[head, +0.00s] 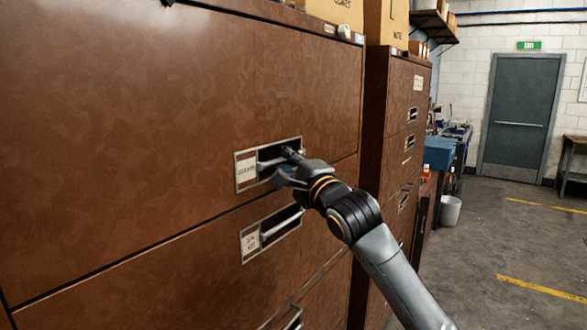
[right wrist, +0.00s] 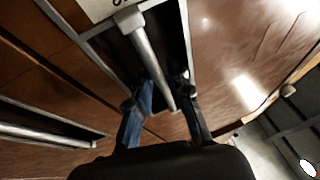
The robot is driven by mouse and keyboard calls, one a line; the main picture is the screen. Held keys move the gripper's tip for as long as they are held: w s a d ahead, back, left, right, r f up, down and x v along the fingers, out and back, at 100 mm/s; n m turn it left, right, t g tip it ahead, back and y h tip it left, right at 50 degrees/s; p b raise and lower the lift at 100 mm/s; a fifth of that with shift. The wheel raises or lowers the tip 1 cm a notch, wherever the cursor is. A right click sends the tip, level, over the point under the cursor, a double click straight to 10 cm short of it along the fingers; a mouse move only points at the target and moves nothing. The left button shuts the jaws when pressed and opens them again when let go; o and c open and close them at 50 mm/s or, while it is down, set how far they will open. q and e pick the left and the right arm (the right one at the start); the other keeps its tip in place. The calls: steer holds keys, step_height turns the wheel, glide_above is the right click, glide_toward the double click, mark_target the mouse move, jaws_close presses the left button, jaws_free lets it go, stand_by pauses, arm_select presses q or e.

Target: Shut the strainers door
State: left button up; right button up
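The brown metal drawer front (head: 130,120) with a labelled recessed handle fills the left and middle of the head view. Its label (head: 246,171) is too small to read surely as strainers. The handle bar (head: 272,162) sits in a dark recess; it also shows in the right wrist view (right wrist: 150,62). My right gripper (head: 287,164) is at the right end of this handle. In the right wrist view its two fingers (right wrist: 167,88) stand apart, either side of the bar's end, with gaps visible. I cannot tell how far the front stands out. My left gripper is out of view.
A lower drawer handle (head: 272,232) sits just below. A second brown cabinet (head: 395,130) stands to the right, with boxes (head: 385,22) on top. Open grey floor (head: 480,240) lies right, towards a grey exit door (head: 520,113). A white bin (head: 450,210) stands beyond the cabinets.

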steer(key=v, duration=1.1)
steer(key=shift+s+d, duration=0.1)
